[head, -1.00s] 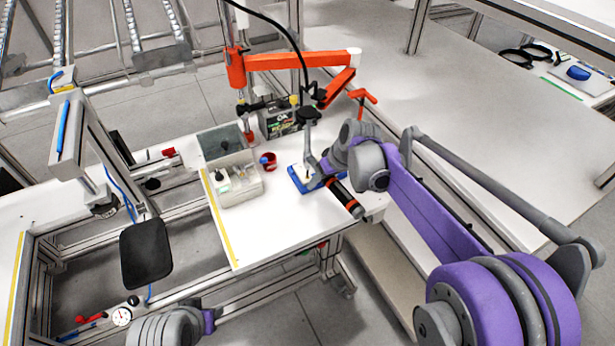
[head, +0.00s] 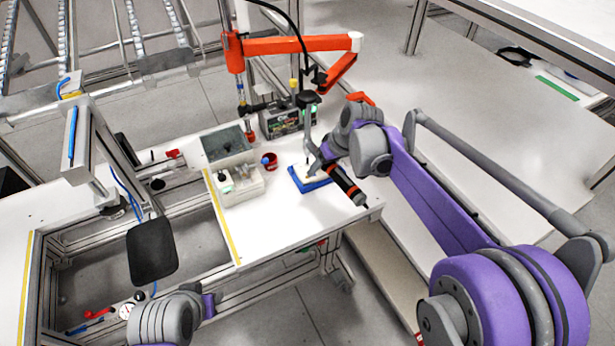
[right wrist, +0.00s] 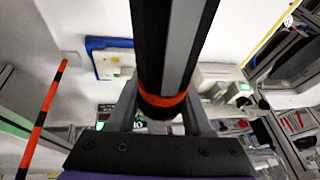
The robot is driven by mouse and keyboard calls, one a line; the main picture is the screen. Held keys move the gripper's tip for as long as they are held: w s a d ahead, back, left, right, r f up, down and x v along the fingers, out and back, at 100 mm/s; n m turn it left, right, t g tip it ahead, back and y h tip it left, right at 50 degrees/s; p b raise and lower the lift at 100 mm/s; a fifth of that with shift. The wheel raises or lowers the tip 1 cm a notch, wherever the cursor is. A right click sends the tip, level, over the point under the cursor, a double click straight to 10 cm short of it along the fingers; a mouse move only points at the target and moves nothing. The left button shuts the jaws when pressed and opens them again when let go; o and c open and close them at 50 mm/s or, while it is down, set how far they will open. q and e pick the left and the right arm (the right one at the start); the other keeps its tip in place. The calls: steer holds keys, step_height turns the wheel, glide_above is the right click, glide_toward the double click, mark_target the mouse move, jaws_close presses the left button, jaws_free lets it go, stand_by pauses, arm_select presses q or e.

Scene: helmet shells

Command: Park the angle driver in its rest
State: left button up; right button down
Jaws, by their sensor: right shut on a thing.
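The angle driver (head: 346,185) is a black and grey rod-shaped tool with orange bands. My right gripper (head: 324,163) is shut on it above the right part of the white bench. In the right wrist view the driver (right wrist: 176,45) stands large between the fingers of the gripper (right wrist: 160,98), and its lower end is partly hidden. A blue tray (head: 316,186) with a pale insert lies beside and below the driver; it also shows in the right wrist view (right wrist: 92,45). I cannot tell for certain which thing is the rest. My left gripper is not in view.
A small red holder (head: 270,160) stands left of the tray. Pale bins (head: 240,187), a grey bin (head: 226,142) and a dark box (head: 280,122) stand further left and back. An orange jointed arm (head: 290,45) hangs over the bench. The front bench surface (head: 275,220) is clear.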

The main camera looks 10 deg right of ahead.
step_height(320, 180, up, 11)
steer(key=p, duration=0.5)
steer(key=shift+w+f, duration=0.1)
steer(key=shift+w, duration=0.05)
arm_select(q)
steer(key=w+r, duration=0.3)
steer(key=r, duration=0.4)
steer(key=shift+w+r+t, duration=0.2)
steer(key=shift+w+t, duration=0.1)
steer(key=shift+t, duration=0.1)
arm_select(e)
steer(key=shift+f, duration=0.2)
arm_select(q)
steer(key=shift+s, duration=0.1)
arm_select(e)
steer(key=shift+d, duration=0.2)
steer(key=s+d, duration=0.1)
steer(key=d, duration=1)
steer(key=shift+w, duration=0.1)
